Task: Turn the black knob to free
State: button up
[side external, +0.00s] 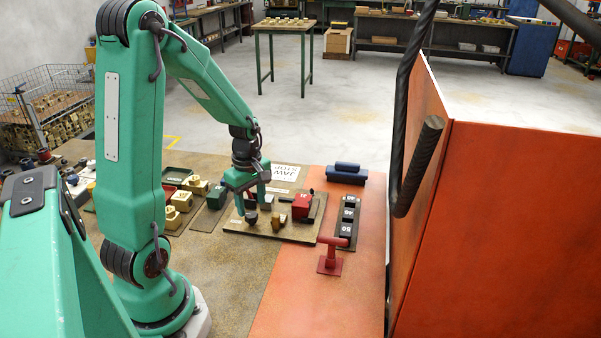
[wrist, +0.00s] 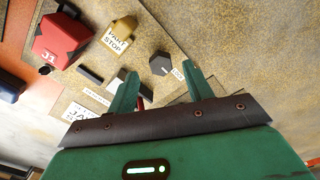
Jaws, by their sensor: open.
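The black knob (wrist: 160,64) is a dark, faceted cap on the tan board, with a small white label beside it. In the wrist view it appears just past and between my fingertips, apart from both. In the side external view a dark cap, likely the same knob (side external: 251,217), sits on the board under my gripper (side external: 251,207). My gripper also shows in the wrist view (wrist: 160,72), with its two green fingers spread and nothing between them. The height gap to the knob is hard to judge. The writing on the label is too small to read.
A red block (wrist: 62,40) marked J1, a yellow PART STOP block (wrist: 119,33) and a dark bar (wrist: 90,75) stand near the knob. A red T-handle (side external: 331,252) and a numbered black strip (side external: 347,221) are to the right. A tall orange panel (side external: 520,220) bounds the right side.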

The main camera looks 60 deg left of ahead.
aim_at(252, 215)
jog(key=shift+f, duration=1.8)
jog(key=shift+c, duration=0.2)
jog(key=c, duration=0.9)
